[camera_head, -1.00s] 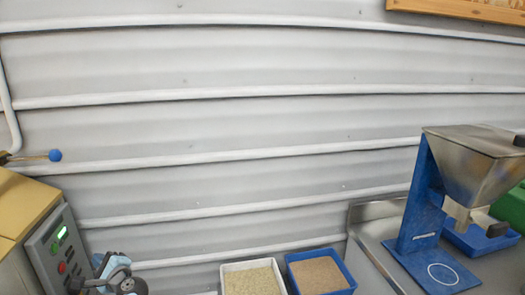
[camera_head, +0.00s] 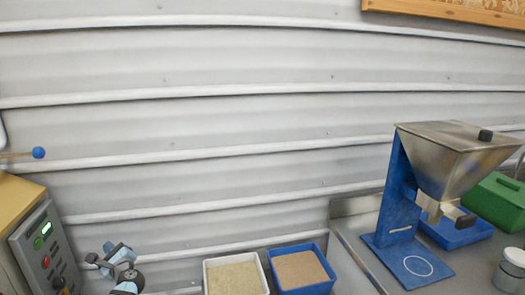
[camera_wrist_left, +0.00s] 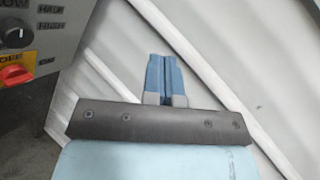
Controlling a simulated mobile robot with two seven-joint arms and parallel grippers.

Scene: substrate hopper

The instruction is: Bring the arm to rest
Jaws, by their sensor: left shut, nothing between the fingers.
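My left gripper (camera_wrist_left: 163,62) shows in the left wrist view with its two blue fingers together and nothing between them. It points toward the corrugated wall, clear of any object. In the head view part of my left arm (camera_head: 122,275) shows low at the left, between the control panel and the white bin; its fingers are hard to make out there. My right gripper is not in view.
A control panel (camera_head: 47,252) stands at the left. A white bin (camera_head: 208,278) and a blue bin (camera_head: 328,270) hold granular material. A steel hopper (camera_head: 455,160) on a blue stand, a green box (camera_head: 497,200) and a jar (camera_head: 510,270) are at the right.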

